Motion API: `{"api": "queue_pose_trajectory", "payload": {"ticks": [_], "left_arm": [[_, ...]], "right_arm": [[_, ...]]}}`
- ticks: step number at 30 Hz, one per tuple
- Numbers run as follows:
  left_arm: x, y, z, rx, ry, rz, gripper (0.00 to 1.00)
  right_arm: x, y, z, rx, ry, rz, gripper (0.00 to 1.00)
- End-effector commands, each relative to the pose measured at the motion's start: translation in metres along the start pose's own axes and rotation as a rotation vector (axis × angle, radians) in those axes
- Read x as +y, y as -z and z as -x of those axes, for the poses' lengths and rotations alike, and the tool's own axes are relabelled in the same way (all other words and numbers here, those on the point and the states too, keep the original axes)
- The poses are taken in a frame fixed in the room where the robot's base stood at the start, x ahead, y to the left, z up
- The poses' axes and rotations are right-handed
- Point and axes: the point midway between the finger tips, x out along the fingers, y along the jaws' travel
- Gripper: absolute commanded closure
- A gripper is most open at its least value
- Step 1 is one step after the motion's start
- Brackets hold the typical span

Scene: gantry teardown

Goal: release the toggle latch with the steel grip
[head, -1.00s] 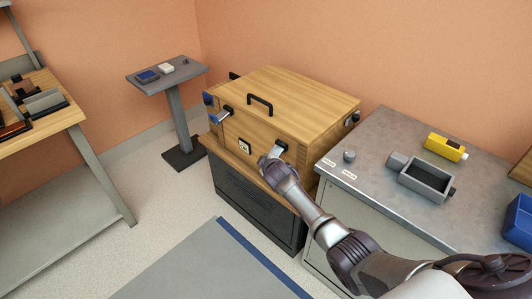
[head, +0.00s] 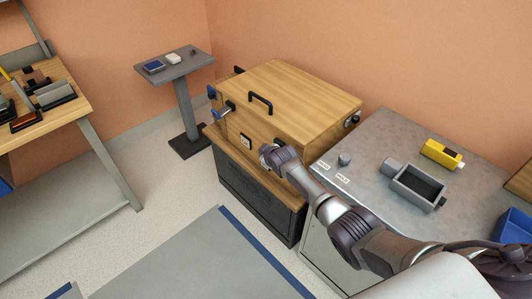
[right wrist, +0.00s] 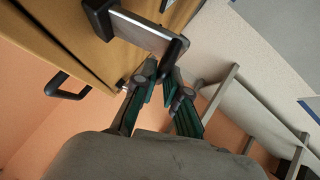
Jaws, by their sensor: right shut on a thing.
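A wooden case (head: 300,92) with a black top handle stands on a dark cabinet. The toggle latch with the steel grip is on its front right; its dark mount (head: 280,141) barely shows beside my right gripper (head: 266,150). In the right wrist view the steel grip (right wrist: 143,31) is a flat silver plate with black ends, just beyond the teal-padded fingers of my right gripper (right wrist: 165,78). The gripper is shut on the grip; the exact contact is partly hidden. Another latch, with a blue grip (head: 221,113), is at the front left. My left gripper is not in view.
A grey bench (head: 392,130) at right holds a grey open-topped part (head: 418,185), a yellow device (head: 441,154) and a small grey knob (head: 344,159). A small stand (head: 180,68) is behind at left.

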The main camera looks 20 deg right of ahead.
Motion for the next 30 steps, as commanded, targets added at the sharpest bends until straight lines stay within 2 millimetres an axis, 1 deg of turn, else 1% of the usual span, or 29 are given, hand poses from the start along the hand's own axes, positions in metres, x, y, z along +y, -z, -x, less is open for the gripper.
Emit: {"api": "queue_pose_trajectory", "payload": {"ticks": [3,4,6,8,16,20,23,26,30], "left_arm": [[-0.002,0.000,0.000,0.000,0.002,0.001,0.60],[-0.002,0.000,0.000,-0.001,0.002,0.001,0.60],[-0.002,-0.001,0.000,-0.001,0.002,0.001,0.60],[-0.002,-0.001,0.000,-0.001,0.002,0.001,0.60],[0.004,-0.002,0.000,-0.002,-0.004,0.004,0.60],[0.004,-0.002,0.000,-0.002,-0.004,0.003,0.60],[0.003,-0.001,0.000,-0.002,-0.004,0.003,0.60],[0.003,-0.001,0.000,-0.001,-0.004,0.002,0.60],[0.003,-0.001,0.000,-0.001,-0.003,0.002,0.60]], "right_arm": [[0.002,0.001,0.000,0.001,-0.003,0.000,1.00],[0.002,0.001,0.000,0.001,-0.003,0.000,0.83],[0.002,0.001,0.000,0.001,-0.003,0.000,0.72],[0.002,0.001,0.000,0.001,-0.003,0.000,0.63],[0.001,0.000,0.000,0.000,-0.001,0.001,0.63],[0.001,0.000,0.004,0.001,-0.001,0.001,0.63],[0.001,-0.001,0.011,0.001,-0.001,0.001,0.63],[0.001,-0.001,0.022,0.002,-0.002,0.001,0.63],[0.001,-0.001,0.044,0.002,-0.002,0.002,0.63]]}}
